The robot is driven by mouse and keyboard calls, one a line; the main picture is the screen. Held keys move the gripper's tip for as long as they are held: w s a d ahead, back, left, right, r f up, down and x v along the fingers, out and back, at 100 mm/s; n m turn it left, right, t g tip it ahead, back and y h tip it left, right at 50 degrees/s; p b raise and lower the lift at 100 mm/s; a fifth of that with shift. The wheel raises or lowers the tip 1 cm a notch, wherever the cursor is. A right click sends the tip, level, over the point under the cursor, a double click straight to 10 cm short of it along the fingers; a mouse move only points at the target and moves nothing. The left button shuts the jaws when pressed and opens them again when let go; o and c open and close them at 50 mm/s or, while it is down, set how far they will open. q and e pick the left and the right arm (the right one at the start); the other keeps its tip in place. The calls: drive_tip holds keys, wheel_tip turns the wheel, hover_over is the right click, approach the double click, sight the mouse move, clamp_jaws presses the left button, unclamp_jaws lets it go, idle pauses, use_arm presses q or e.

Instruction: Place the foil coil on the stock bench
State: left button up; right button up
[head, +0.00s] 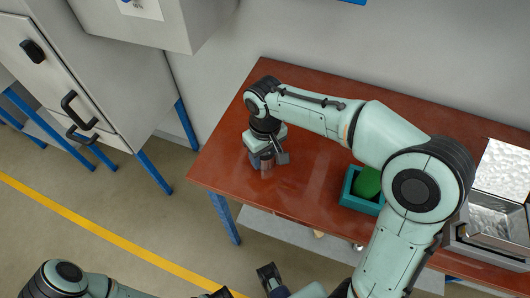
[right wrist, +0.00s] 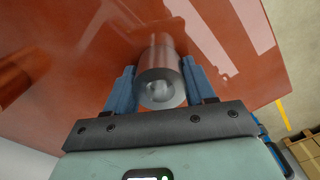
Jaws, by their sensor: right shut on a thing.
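The foil coil (head: 267,166) is a small silver-grey cylinder near the left end of the red-brown stock bench (head: 224,163). My right gripper (head: 261,160) is shut on it from above. In the right wrist view the coil (right wrist: 161,88) sits between the two blue fingers, its round hollow end facing the camera. It is at or just above the glossy bench top; I cannot tell whether it touches. Part of my left gripper (head: 268,278) shows at the bottom edge of the head view, cut off by the frame, away from the coil.
A teal tray (head: 361,205) with a green item (head: 367,182) stands on the bench, right of the coil. A metal box with a shiny open lid (head: 502,170) is at the far right. Grey cabinets (head: 90,75) stand to the left. Bench top around the coil is clear.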

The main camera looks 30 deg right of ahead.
drive_tip(key=o, duration=1.1)
wheel_tip(320, 180, up, 12)
drive_tip(key=p, duration=0.2)
drive_tip(key=shift+r+p, duration=0.1)
drive_tip(key=shift+p, duration=0.3)
